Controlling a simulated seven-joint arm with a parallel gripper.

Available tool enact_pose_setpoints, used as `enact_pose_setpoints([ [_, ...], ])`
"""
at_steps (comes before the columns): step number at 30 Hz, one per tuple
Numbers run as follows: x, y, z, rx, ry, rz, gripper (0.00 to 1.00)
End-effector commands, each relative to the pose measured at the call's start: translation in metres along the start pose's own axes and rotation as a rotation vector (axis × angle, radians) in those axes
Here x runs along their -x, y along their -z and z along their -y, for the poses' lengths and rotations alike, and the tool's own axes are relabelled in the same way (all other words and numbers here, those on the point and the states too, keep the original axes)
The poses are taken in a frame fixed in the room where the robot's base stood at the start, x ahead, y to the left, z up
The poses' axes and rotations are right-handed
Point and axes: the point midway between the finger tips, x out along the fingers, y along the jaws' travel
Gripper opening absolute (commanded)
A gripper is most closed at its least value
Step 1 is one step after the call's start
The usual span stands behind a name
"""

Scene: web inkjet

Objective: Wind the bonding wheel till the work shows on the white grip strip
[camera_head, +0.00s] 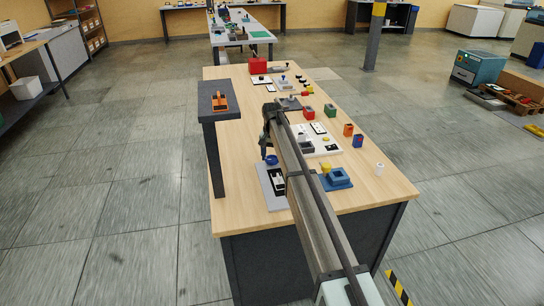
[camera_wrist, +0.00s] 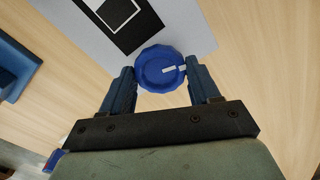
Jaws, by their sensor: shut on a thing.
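The blue scalloped wheel (camera_wrist: 155,78) sits at the edge of a light grey plate, between my gripper's two fingers. It also shows in the head view (camera_head: 271,159). My gripper (camera_wrist: 161,71) is shut on the wheel, one finger on each side. Two short white marks show on the wheel, one on its face and one near its right rim, almost in line. A black panel with a white square (camera_wrist: 117,12) lies on the grey plate (camera_wrist: 185,25). I cannot tell for sure which white piece is the grip strip.
A dark raised shelf (camera_head: 218,88) holding an orange item stands at the table's left. Red, green and orange blocks and a white cylinder (camera_head: 379,169) stand on the right side.

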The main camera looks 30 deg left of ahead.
Motion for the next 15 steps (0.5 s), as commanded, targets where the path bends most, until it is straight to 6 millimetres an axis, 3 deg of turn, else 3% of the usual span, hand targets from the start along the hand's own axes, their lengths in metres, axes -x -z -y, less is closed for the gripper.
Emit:
enact_pose_setpoints([
  [15,0.0004,0.0003,0.0000,-0.069,0.000,-0.001,0.31],
])
